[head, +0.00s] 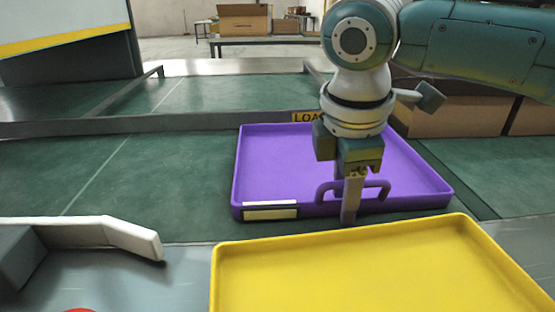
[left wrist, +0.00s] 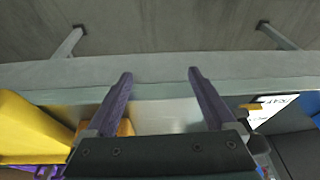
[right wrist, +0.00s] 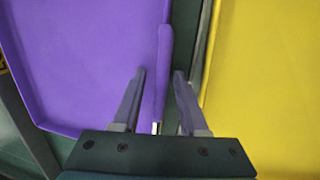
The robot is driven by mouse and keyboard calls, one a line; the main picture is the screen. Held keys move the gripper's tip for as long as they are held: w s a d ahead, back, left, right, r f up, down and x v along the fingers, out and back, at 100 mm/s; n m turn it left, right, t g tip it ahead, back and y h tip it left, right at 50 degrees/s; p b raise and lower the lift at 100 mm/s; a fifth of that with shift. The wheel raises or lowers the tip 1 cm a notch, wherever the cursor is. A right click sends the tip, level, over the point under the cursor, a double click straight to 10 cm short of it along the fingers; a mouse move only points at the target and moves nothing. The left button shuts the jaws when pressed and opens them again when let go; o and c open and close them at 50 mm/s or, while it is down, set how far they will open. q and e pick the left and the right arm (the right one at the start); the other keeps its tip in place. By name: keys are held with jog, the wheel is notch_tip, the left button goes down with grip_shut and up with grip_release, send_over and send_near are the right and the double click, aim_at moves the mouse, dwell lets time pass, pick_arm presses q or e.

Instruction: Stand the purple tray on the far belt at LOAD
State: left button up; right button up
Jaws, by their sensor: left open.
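The purple tray (head: 310,165) lies flat on the green far belt, below the LOAD label (head: 306,117), which is partly hidden by my right arm. My right gripper (head: 351,205) is at the tray's front handle (head: 376,184). In the right wrist view its fingers (right wrist: 160,75) are partly apart, one on each side of the purple tray's (right wrist: 95,60) handle bar, with a gap showing. My left gripper is outside the head view. In the left wrist view its fingers (left wrist: 160,75) are wide apart and empty above a grey edge.
A yellow tray (head: 370,265) stands in front of the purple one, close to it, and shows at right in the right wrist view (right wrist: 265,80). A white bar (head: 125,238) is at the near left. Belt left of the purple tray is clear. Cardboard boxes (head: 460,117) stand behind at right.

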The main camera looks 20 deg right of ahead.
jog(key=shift+r, duration=0.1)
jog(key=p+v, duration=0.4)
jog(key=v, duration=0.8)
jog(key=shift+w, duration=0.1)
